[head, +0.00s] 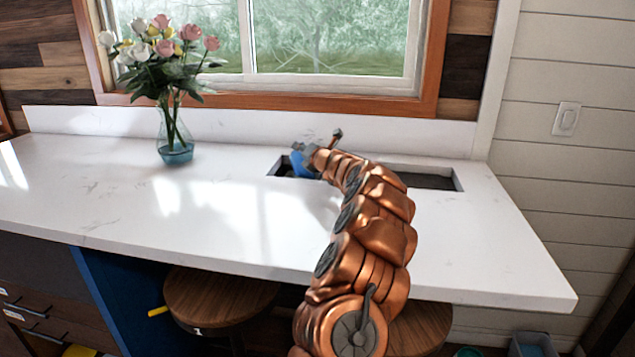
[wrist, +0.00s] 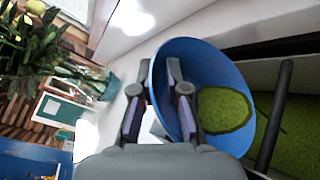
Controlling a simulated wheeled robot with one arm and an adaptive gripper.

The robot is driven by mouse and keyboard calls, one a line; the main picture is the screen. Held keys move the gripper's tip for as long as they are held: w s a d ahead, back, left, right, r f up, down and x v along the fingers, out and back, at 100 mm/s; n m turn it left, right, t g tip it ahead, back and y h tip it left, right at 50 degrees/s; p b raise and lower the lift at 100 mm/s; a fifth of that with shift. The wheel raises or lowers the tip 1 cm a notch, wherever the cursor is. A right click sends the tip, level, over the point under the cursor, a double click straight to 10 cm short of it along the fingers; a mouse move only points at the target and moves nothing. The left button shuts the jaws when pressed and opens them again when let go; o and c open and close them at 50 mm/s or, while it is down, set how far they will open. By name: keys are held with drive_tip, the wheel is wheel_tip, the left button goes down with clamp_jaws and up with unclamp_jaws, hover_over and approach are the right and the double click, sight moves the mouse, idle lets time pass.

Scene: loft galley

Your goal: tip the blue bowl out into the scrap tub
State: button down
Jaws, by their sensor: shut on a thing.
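My gripper (head: 306,156) is over the left part of the counter's sink opening. It is shut on the rim of the blue bowl (head: 299,166), which is partly hidden by the gripper and arm. In the wrist view the fingers (wrist: 158,92) straddle the near wall of the bowl (wrist: 208,66). A round green patch (wrist: 222,108) shows inside the bowl. I cannot tell its material. I cannot tell for sure which container is the scrap tub; a grey tub (head: 533,343) stands on the floor at the lower right.
The dark sink opening (head: 430,180) continues right of my arm. A glass vase (head: 175,150) of flowers stands on the white counter (head: 110,200) to the left. In the wrist view a dark rod (wrist: 274,115) and a green surface (wrist: 296,145) lie beside the bowl. Stools (head: 218,296) are below.

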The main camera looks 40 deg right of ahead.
drive_tip(key=shift+s+d+r+p, duration=0.15)
drive_tip(key=shift+d+r+p, duration=0.1)
drive_tip(key=shift+p, duration=0.3)
drive_tip(key=shift+s+d+m, duration=0.2)
drive_tip(key=shift+d+m, duration=0.2)
drive_tip(key=shift+p, duration=0.35)
drive_tip(key=shift+a, duration=0.1)
drive_tip(key=shift+s+d+r+m+t+p, duration=0.1)
drive_tip(key=shift+s+d+m+t+p, duration=0.15)
drive_tip(key=shift+d+m+p, duration=0.45)
drive_tip(key=shift+s+d+r+m+t+p, duration=0.1)
drive_tip(key=shift+s+d+m+t+p, duration=0.15)
drive_tip(key=shift+p, duration=0.75)
drive_tip(key=shift+a+f, duration=0.1)
